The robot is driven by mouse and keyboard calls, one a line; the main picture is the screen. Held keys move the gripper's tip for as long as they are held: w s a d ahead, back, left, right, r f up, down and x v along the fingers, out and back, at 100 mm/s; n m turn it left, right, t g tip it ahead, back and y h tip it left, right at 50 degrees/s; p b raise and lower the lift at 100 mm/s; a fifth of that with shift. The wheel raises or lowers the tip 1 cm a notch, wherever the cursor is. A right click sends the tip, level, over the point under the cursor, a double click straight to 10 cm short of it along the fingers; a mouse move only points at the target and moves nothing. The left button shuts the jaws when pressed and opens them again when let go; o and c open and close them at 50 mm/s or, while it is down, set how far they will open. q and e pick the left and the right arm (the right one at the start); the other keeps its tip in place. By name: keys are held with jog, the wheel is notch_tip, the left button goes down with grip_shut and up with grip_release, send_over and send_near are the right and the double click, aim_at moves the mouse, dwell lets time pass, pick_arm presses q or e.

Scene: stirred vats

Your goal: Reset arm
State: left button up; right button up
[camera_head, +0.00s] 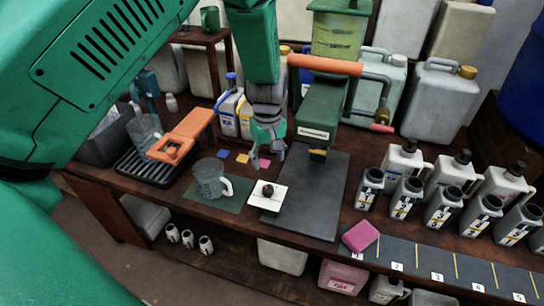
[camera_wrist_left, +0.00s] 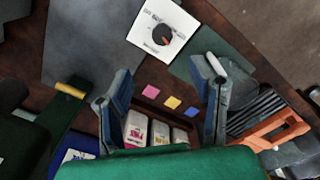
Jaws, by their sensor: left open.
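My left gripper (camera_head: 268,152) hangs down above the bench, beside the green dispenser (camera_head: 319,117). In the left wrist view the two fingers of my left gripper (camera_wrist_left: 157,85) are spread wide with nothing between them. Beneath it, pink, yellow and blue squares lie on the wood. A white plate with a dark knob (camera_head: 267,195) is in front of it; the plate also shows in the left wrist view (camera_wrist_left: 148,44). A clear jug (camera_head: 210,180) stands on a dark green mat, to the left of the plate. My right gripper is in neither view.
An orange-handled pipe (camera_head: 325,65) reaches across beside the dispenser. Numbered grey bottles (camera_head: 406,198) crowd the right side. A pink sponge (camera_head: 360,236) lies near the front edge. An orange piece (camera_head: 182,135) sits on a black rack at left. The dark grey mat (camera_head: 312,205) is mostly bare.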

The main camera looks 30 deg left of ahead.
pick_arm(q)
jog(key=s+f+m+y+b, duration=0.1)
jog(key=s+f+m+b, duration=0.5)
jog(key=s+f, duration=1.1)
jog(key=s+d+f+m+b, duration=0.1)
jog(key=s+f+m+b, duration=0.1)
jog(key=s, duration=0.4)
jog(key=s+d+f+m+h+b, duration=0.1)
jog(key=s+d+f+m, duration=0.1)
jog(key=s+f+m, duration=0.2)
jog(key=s, duration=0.3)
jog(key=shift+s+d+f+t+b, duration=0.15)
jog(key=shift+d+f+t+b, duration=0.05)
jog(key=shift+t+b, duration=0.15)
